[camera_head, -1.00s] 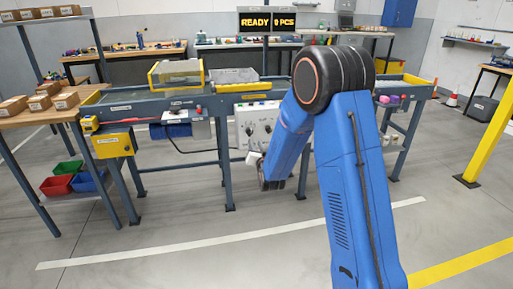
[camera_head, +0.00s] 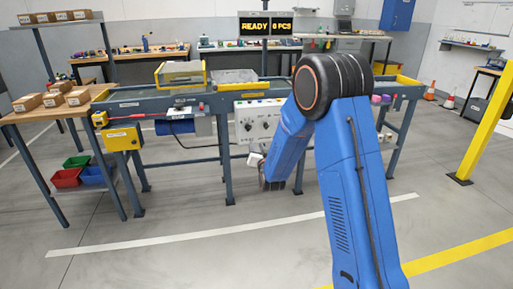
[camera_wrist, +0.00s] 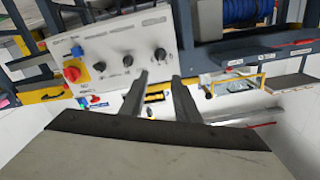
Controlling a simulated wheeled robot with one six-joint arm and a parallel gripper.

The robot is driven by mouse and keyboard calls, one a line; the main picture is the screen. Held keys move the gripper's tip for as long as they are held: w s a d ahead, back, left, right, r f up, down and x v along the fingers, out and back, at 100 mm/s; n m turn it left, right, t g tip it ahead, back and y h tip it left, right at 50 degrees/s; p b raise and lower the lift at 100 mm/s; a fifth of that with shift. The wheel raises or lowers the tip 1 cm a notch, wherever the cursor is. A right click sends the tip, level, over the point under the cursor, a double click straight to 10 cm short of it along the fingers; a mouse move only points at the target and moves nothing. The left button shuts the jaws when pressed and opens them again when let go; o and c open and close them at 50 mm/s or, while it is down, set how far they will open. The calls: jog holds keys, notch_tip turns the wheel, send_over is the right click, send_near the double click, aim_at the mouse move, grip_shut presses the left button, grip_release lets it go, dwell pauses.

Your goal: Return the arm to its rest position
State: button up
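My blue arm (camera_head: 350,190) rises in front of the camera, bends at a dark elbow joint and reaches down toward the workbench. My gripper (camera_wrist: 161,80) shows in the wrist view with its two dark fingers apart and nothing between them. In that view the white control panel (camera_wrist: 115,50), with a red knob on yellow and several dark knobs, lies beyond the fingers. I see no contact with it. In the head view the panel (camera_head: 257,122) is on the bench front, left of my arm. The gripper fingers are not clear there.
The long workbench (camera_head: 228,160) spans the view ahead. A side table with cardboard boxes (camera_head: 52,99) stands left, above red and green bins (camera_head: 66,178). A yellow post (camera_head: 485,135) stands right, with cones (camera_head: 429,90) behind. The near floor (camera_head: 190,265) is clear. The display (camera_head: 267,25) reads READY.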

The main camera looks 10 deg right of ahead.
jog(key=shift+r, duration=0.1)
jog(key=s+d+r+n+g, duration=0.1)
jog(key=s+r+g, duration=0.1)
jog(key=s+r, duration=0.35)
jog(key=s+d+r+g, duration=0.1)
jog(key=s+r+g, duration=0.1)
jog(key=s, duration=0.6)
jog(key=s+d+r+n+g, duration=0.1)
jog(key=s+d+r+g, duration=0.15)
jog(key=s, duration=0.45)
jog(key=s+d+f+n+g, duration=0.1)
jog(key=s+g, duration=0.5)
jog(key=s, duration=3.2)
jog(key=shift+s+d+n+g, duration=0.15)
jog(key=shift+d+n+g, duration=0.3)
jog(key=shift+d, duration=0.55)
jog(key=shift+c, duration=0.2)
